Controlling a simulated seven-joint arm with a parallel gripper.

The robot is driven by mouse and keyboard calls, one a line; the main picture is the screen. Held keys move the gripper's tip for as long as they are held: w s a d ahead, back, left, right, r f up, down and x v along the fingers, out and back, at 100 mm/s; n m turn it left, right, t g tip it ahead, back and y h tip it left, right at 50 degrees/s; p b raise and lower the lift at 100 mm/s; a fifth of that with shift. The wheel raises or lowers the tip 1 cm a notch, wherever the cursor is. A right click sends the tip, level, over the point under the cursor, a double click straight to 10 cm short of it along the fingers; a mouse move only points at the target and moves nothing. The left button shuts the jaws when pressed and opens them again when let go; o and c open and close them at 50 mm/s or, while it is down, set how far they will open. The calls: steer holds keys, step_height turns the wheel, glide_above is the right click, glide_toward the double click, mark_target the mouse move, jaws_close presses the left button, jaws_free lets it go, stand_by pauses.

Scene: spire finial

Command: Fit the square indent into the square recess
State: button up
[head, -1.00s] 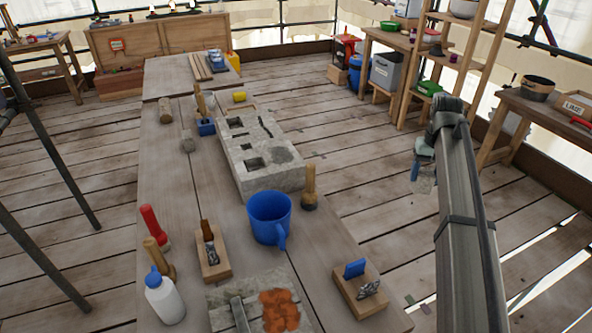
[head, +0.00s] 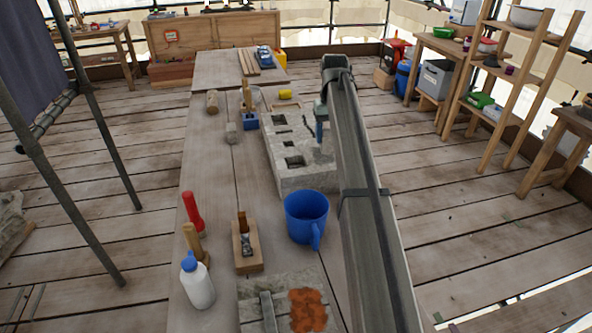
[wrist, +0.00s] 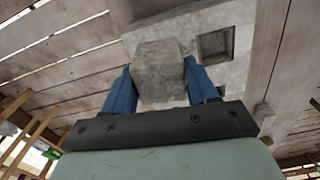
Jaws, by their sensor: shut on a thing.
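My gripper (head: 321,138) is over the right side of the long grey stone block (head: 290,183) in the head view. In the wrist view my gripper (wrist: 158,80) has its two blue fingers shut on a grey, squarish stone piece (wrist: 160,68). One square recess (wrist: 215,44) of the block shows to the right of the held piece there, clear of it. In the head view several recesses show along the block, the nearest a dark square one (head: 294,161) left of my gripper. The held piece is hidden in the head view, and its underside cannot be seen.
A blue mug (head: 306,216) stands close in front of the block. A blue-based tool (head: 250,121) stands left of the block. The table's left strip is mostly clear.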

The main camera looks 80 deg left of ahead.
steer(key=s+a+r+n, duration=0.1)
steer(key=s+a, duration=0.3)
steer(key=s, duration=0.5)
steer(key=shift+s+f, duration=0.15)
steer(key=shift+f, duration=4.65)
steer(key=shift+f, duration=0.15)
steer(key=o, duration=1.4)
step_height(320, 180, up, 12)
steer(key=shift+r, duration=0.15)
